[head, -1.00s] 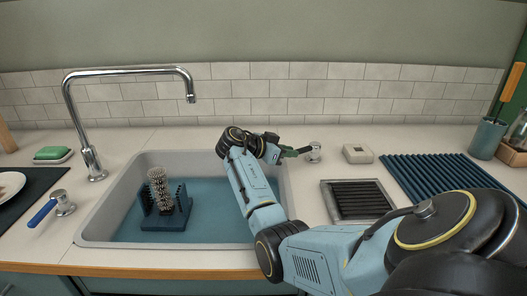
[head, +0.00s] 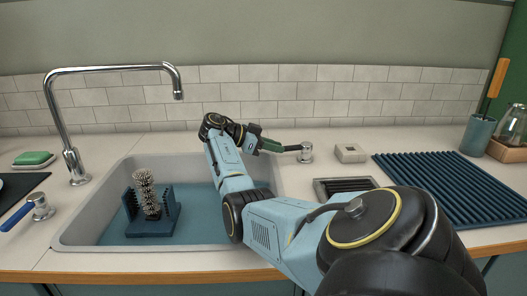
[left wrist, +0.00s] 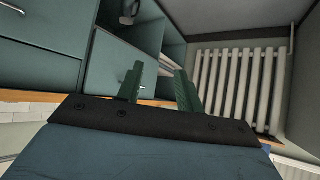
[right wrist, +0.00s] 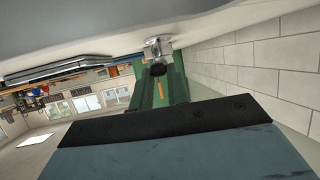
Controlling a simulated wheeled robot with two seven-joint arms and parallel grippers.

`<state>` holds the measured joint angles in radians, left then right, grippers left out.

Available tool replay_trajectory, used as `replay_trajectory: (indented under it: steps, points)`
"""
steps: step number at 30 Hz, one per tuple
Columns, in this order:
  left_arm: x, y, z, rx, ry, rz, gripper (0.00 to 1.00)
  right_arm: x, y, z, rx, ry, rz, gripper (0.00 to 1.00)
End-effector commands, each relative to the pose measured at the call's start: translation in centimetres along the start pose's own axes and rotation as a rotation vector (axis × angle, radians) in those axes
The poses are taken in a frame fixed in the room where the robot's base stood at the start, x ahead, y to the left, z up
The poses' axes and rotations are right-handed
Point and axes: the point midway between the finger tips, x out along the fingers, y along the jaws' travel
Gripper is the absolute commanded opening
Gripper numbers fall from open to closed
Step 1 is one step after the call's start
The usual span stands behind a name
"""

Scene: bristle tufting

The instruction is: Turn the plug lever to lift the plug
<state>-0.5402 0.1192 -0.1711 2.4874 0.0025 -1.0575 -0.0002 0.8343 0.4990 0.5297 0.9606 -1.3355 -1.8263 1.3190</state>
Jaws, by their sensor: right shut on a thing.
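The plug lever (head: 305,153) is a chrome post with a dark arm pointing left, on the counter right of the sink (head: 70,235). My right gripper (head: 270,146) comes over the sink's back right corner with green fingers closed on the lever's arm. In the right wrist view the lever's dark round end (right wrist: 158,69) shows between the fingers (right wrist: 161,90). The plug itself is not visible. My left gripper (left wrist: 160,82) shows only in its own wrist view, fingers apart and empty, in front of cabinets.
A brush stands in a blue holder (head: 165,222) in the sink, beside the tap (head: 75,165).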

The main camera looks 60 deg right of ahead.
Motion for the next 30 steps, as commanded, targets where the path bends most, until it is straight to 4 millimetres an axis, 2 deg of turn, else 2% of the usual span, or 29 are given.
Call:
replay_trajectory:
  steps: [8,20,21,25,30]
  points:
    - [0.2,0.4,-1.9,0.002,0.107,0.009,0.36,1.2,0.0,-0.7,0.02,0.005,0.036,0.0]
    - [0.2,0.4,-2.1,0.002,0.116,0.009,0.36,1.3,0.0,-0.9,0.023,0.007,0.037,0.0]
    - [0.2,0.4,-2.1,0.002,0.116,0.009,0.36,1.3,0.0,-0.9,0.023,0.007,0.037,0.2]
    - [0.2,0.4,-2.1,0.002,0.115,0.009,0.36,1.2,0.0,-0.8,0.022,0.006,0.037,0.37]
    - [0.2,0.4,-2.1,0.002,0.115,0.009,0.36,1.2,0.0,-0.6,0.019,0.004,0.037,0.38]
